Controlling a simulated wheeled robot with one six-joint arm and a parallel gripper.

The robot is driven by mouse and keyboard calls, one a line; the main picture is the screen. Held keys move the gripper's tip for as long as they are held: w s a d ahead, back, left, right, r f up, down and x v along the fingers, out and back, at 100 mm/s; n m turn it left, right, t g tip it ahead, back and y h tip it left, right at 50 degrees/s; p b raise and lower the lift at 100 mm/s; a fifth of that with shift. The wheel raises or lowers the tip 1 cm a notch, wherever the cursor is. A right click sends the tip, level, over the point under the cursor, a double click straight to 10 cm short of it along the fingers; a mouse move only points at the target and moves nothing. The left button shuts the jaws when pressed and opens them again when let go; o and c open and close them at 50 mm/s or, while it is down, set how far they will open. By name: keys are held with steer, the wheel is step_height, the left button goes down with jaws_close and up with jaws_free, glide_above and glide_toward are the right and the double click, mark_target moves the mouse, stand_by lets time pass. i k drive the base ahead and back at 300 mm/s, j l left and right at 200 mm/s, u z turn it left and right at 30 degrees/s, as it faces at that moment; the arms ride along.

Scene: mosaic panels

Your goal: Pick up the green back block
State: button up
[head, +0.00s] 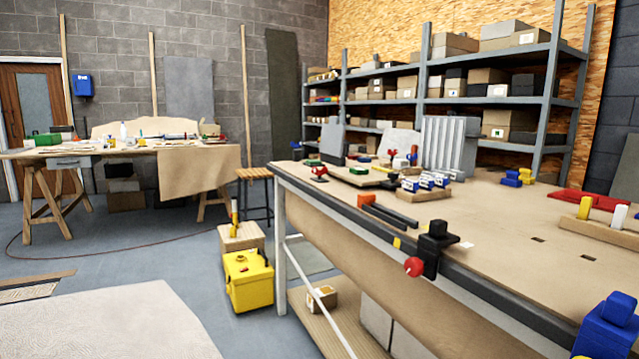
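Two small green pieces stand at the far left end of the workbench (485,222). One green block (313,162) is farther back, just behind a red clamp-like piece (319,173). The other green piece (359,170) is a little nearer and to the right, on or beside a flat board. Both are small in the picture, so their exact shape is hard to tell. A larger green box (44,140) lies on the distant trestle table at the left. My gripper is not visible in the head view.
A black vise with a red knob (413,267) sticks out from the bench's front edge. A blue object (608,327) stands at the bottom right. Blocks in a wooden holder (425,193) stand mid-bench. A yellow box (248,281) is on the floor; open floor lies left.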

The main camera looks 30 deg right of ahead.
mark_target(357, 170)
steer(key=i+z, duration=0.1)
steer(key=i, duration=0.45)
steer(key=i+z, duration=0.15)
steer(key=i, duration=0.45)
steer(key=i+j+z, duration=0.1)
steer(key=i, duration=0.45)
steer(key=i+l+z, duration=0.25)
steer(key=i+z, duration=0.15)
steer(key=i+l+z, duration=0.1)
steer(key=i+z, duration=0.25)
steer(key=i, duration=0.3)
